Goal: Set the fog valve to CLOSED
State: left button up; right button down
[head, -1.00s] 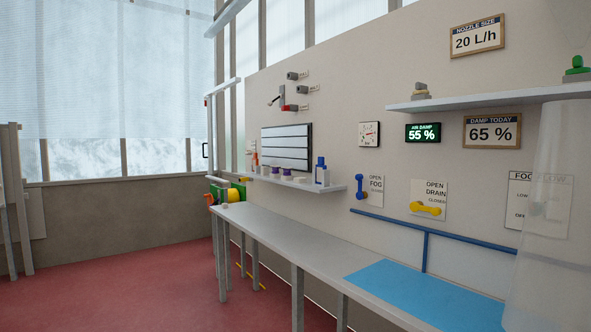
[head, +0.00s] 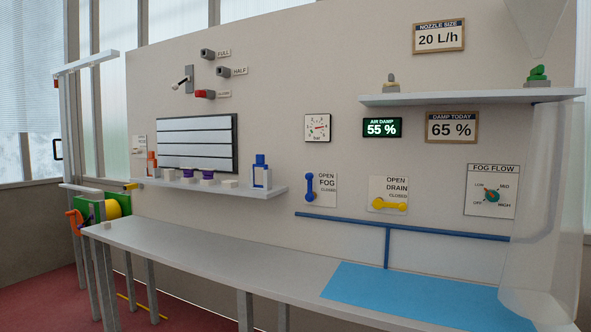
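The fog valve is a blue lever (head: 310,186) on a white plate (head: 328,191) on the wall, left of the yellow drain lever. The plate is marked OPEN at the top, FOG below that and CLOSED lower down in small print. The blue lever stands upright along the plate's left side, with a rounded end at top and bottom. Neither of my grippers is in the head view, and nothing touches the lever.
A yellow drain lever (head: 390,205) lies nearly level on its own plate. A FOG FLOW dial (head: 491,196) is to its right. A blue rail (head: 430,231) runs below the plates, above a long grey bench (head: 200,251) with a blue mat (head: 410,295). A translucent sheet (head: 545,220) hangs at right.

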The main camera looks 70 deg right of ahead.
aim_at(309, 197)
jog(key=z, duration=0.5)
jog(key=i, duration=0.8)
jog(key=z, duration=1.4)
jog(key=i, duration=0.55)
jog(key=z, duration=0.4)
